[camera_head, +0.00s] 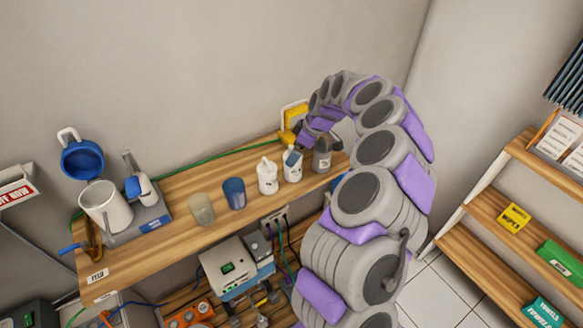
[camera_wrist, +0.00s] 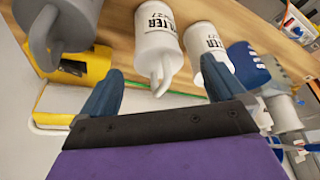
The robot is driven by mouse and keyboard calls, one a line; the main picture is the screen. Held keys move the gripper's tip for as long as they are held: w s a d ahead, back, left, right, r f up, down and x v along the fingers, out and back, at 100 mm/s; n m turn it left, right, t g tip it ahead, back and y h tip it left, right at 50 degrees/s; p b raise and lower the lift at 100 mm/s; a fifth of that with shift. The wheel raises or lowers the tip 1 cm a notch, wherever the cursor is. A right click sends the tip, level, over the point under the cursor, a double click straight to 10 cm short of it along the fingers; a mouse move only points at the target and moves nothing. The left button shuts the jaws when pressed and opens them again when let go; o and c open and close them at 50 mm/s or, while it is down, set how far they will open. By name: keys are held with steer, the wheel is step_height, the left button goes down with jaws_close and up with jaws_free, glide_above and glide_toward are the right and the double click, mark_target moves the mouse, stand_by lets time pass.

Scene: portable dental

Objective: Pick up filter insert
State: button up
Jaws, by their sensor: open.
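Two white filter containers labelled "FILTER" stand on the wooden shelf; I cannot tell which is the filter insert. In the wrist view one white filter (camera_wrist: 158,38) shows between my open fingers, its pale hooked part toward my gripper (camera_wrist: 163,82). The other white filter (camera_wrist: 212,66) is to its right, partly behind the right finger. In the head view they are the near white filter (camera_head: 267,178) and the far one (camera_head: 293,172). My gripper (camera_head: 299,145) hangs by the far one, a blue finger overlapping it. The fingers are empty; contact is not clear.
A grey container (camera_head: 322,160) stands close on the right, also at upper left in the wrist view (camera_wrist: 62,28). A blue cup (camera_head: 234,193) and a clear cup (camera_head: 202,209) stand left. A yellow box (camera_head: 294,116) and green cable are by the wall.

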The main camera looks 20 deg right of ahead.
steer(key=f, duration=0.1)
steer(key=w+f, duration=0.1)
steer(key=f, duration=0.1)
steer(key=shift+w+f+b, duration=0.1)
steer(key=shift+f+b, duration=0.05)
steer(key=shift+b, duration=0.15)
steer(key=shift+a, duration=0.55)
steer(key=shift+c, duration=1.2)
steer(key=shift+d, duration=0.3)
steer(key=c, duration=0.8)
steer(key=shift+a, duration=0.15)
steer(key=c, duration=0.5)
